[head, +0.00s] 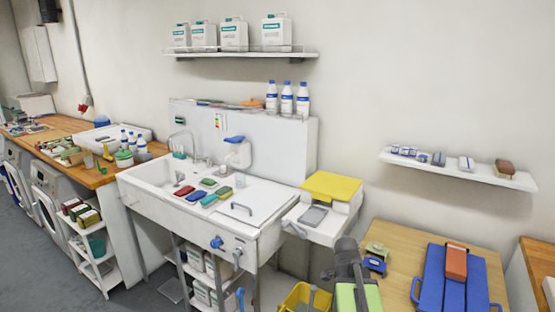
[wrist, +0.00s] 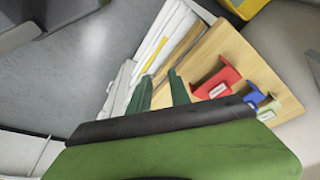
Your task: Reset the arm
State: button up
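My gripper (wrist: 161,88) shows in the wrist view as two dark green fingers standing apart, with nothing held between them. It points down past the edge of a wooden table, above the floor side. In the head view my dark arm link (head: 347,258) and a green part of it rise at the bottom, left of the wooden table (head: 395,240). The fingertips are not visible there.
The wooden table bears a blue case (head: 440,285), an orange-brown block (head: 456,262) and small green and blue holders. In the wrist view a red holder (wrist: 217,82) sits near the fingers. A yellow bin (head: 303,298) stands left of my arm. A sink (head: 160,172) lies further left.

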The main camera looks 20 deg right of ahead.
jog(key=w+a+n+y, duration=0.1)
jog(key=a+n, duration=0.8)
jog(key=a, duration=0.6)
jog(key=w+a+f+n+y, duration=0.1)
jog(key=w+a+n+y, duration=0.1)
jog(key=a+n, duration=0.8)
jog(key=a, duration=0.5)
jog(key=shift+w+a+t+y, duration=0.25)
jog(key=shift+a+t+y, duration=0.05)
jog(key=shift+a, duration=0.1)
